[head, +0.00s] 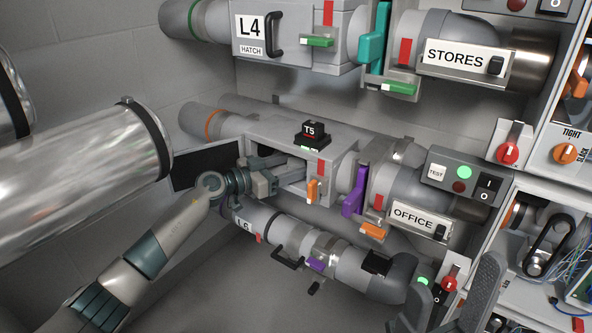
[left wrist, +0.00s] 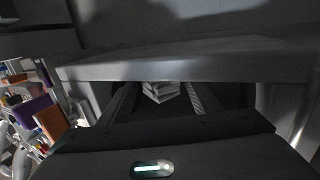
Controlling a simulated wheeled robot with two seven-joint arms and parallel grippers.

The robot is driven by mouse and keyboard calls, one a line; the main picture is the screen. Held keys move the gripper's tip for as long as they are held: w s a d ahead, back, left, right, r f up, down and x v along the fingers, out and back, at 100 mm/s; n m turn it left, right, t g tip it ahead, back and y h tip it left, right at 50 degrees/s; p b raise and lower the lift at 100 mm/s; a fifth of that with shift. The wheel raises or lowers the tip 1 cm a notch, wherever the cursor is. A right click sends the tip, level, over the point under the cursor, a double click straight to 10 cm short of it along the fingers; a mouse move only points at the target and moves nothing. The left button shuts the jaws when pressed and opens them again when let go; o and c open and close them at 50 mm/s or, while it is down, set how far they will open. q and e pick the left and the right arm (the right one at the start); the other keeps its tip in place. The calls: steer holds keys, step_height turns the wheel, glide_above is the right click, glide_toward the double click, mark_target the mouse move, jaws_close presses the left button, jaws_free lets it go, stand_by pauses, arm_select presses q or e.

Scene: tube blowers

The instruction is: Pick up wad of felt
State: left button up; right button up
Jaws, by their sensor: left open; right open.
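My left gripper (head: 284,174) reaches from the left into the open side of the middle box (head: 262,132), the one with the black T5 block on top. Its fingers are apart. In the left wrist view a small pale grey, layered wad (left wrist: 160,91), which looks like the felt, lies inside the box. It shows between the two finger lines, beyond the gripper body, and I cannot tell whether the fingers touch it. In the head view the wad is hidden. My right gripper (head: 455,275) is at the bottom right, open and empty.
A dark hatch door (head: 205,165) stands open left of the box. An orange lever (head: 312,190) and purple lever (head: 355,190) are to its right. The L4 tube (head: 300,35) runs above, and a lower tube (head: 315,250) below. A large metal cylinder (head: 85,175) is at left.

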stand_by(0.3)
arm_select(q)
steer(key=c, duration=0.9)
steer(key=shift+r, duration=0.15)
